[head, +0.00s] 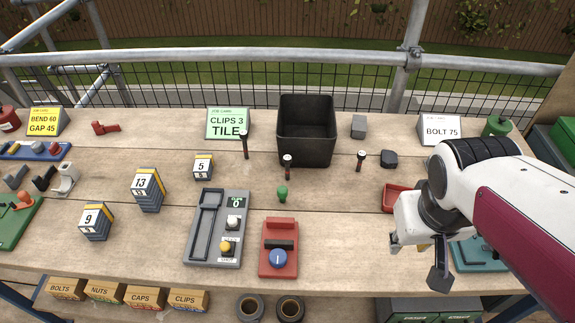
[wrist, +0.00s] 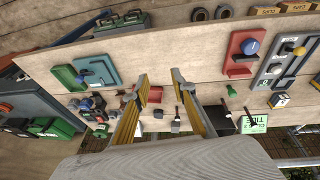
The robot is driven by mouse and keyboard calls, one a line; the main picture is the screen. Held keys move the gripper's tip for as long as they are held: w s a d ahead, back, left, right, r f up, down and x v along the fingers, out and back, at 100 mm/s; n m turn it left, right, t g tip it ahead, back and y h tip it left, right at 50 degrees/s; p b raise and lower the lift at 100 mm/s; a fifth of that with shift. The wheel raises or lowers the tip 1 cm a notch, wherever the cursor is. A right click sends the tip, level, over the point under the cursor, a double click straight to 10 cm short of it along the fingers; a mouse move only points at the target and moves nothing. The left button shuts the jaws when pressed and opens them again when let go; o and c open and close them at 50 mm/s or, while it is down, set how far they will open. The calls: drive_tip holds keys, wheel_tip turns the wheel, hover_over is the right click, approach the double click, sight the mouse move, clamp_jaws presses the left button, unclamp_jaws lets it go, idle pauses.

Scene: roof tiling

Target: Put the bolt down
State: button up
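My gripper (head: 418,262) is over the right part of the bench, its fingers spread. In the wrist view the gripper (wrist: 160,78) shows its two yellow-sided fingers wide apart, with no bolt visible between them. Several dark upright bolt-like pins with pale tops stand on the bench: one before the green card (head: 245,146), one before the black bin (head: 287,162) and one right of it (head: 360,160). I cannot tell which is the task's bolt. A card reading BOLT 75 (head: 440,130) stands at the back right. A red tray (head: 393,198) lies just beyond my gripper, partly hidden by my arm.
The black bin (head: 306,148) stands at the back middle. Grey blocks (head: 388,159), a red fixture with a blue knob (head: 278,262), a grey panel (head: 205,252) and a teal fixture (head: 480,258) occupy the bench. Bare wood lies left of my gripper.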

drive_tip(key=w+f+n+t, duration=0.2)
drive_tip(key=w+f, duration=0.3)
drive_tip(key=w, duration=0.6)
drive_tip(key=w+f+n+t, duration=0.1)
drive_tip(key=w+f+n, duration=0.3)
drive_tip(key=w, duration=0.7)
drive_tip(key=w+a+f+n+t+y, duration=0.1)
drive_tip(key=w+a+f+y, duration=0.4)
drive_tip(key=a, duration=0.4)
drive_tip(key=w+a+r+n+y, duration=0.1)
drive_tip(key=a+r+y, duration=0.2)
drive_tip(key=a+r, duration=0.2)
drive_tip(key=a, duration=0.3)
drive_tip(key=shift+a, duration=0.1)
drive_tip(key=shift+x, duration=1.25)
drive_tip(key=shift+w+a, duration=0.15)
